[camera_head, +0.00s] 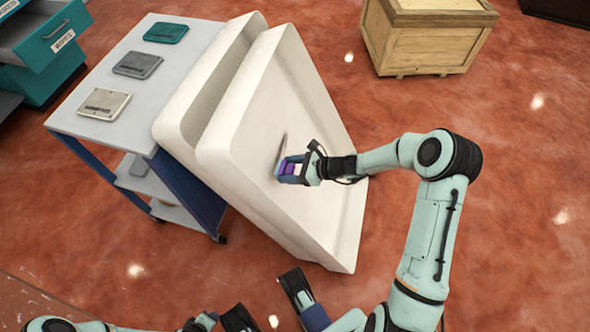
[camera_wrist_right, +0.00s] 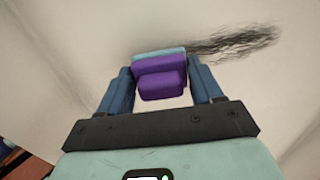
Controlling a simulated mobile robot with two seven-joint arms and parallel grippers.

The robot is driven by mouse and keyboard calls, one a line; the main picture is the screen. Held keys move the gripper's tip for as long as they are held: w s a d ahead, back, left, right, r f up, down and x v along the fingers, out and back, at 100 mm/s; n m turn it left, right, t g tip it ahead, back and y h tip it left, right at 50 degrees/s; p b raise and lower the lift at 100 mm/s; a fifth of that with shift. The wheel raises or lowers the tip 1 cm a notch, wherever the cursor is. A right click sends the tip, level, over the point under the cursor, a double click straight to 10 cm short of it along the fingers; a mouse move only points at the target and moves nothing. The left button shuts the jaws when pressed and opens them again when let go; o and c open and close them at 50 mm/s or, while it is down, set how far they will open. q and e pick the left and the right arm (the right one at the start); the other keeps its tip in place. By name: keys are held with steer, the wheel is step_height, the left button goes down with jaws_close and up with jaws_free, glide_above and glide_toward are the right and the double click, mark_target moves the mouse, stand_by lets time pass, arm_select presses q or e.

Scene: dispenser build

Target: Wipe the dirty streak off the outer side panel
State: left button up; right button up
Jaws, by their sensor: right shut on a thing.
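The dirty streak is a dark smear (camera_head: 280,148) on the large face of the outer white panel (camera_head: 305,90). In the right wrist view the streak (camera_wrist_right: 232,42) runs up and right from beside the sponge. My right gripper (camera_head: 290,170) is shut on a purple sponge with a light-blue layer (camera_wrist_right: 162,75), held between its two blue fingers. The sponge's light-blue side faces the panel and sits at the left end of the streak; I cannot tell whether it is pressed on.
A second white panel (camera_head: 212,85) leans behind the outer one against a cart (camera_head: 185,35) with several flat plates on top. A teal drawer cabinet (camera_head: 45,40) stands at the upper left and a wooden crate (camera_head: 425,45) at the upper right. Red floor is clear on the right.

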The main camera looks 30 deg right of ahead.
steer(key=shift+b+x, duration=0.4)
steer(key=shift+x, duration=0.55)
stand_by(0.6)
